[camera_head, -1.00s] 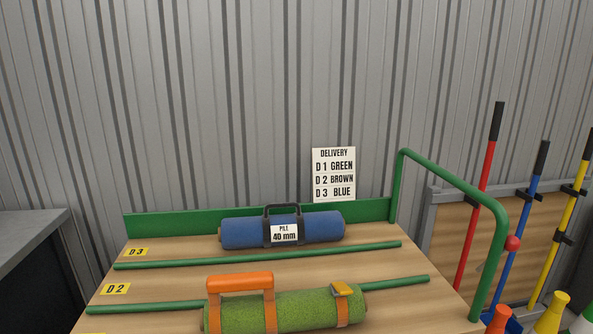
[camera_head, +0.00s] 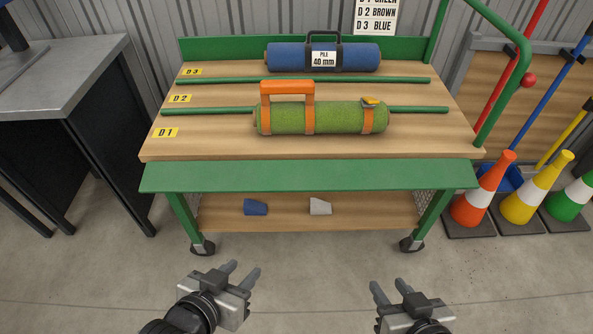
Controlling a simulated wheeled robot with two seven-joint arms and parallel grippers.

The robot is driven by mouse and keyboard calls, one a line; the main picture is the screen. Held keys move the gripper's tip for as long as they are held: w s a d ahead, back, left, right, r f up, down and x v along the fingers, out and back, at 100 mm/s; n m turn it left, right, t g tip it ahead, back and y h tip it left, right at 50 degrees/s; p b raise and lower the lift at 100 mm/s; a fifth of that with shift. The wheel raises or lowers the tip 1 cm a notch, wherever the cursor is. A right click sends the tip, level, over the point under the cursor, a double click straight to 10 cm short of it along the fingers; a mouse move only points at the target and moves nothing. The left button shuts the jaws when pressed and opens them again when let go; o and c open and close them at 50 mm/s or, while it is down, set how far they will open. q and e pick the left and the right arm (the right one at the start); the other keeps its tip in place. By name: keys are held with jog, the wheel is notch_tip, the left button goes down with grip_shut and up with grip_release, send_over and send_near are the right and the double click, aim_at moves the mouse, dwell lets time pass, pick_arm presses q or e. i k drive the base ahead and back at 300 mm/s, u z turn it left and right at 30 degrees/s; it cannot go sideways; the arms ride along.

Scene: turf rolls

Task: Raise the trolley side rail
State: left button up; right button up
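The trolley has a wooden deck (camera_head: 220,140) with a green frame. A long flat green side rail (camera_head: 310,176) runs along the deck's front edge and sits lower than the deck, folded down. My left gripper (camera_head: 241,273) is open and empty, in front of the trolley and left of centre. My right gripper (camera_head: 390,291) is open and empty, in front of the trolley to the right. Both are apart from the rail.
Cones (camera_head: 482,195) stand right; a grey bench (camera_head: 60,75) stands left.

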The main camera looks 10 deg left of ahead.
aim_at(395, 174)
jog(key=u, duration=1.7)
jog(key=i, duration=0.85)
jog(key=z, duration=1.95)
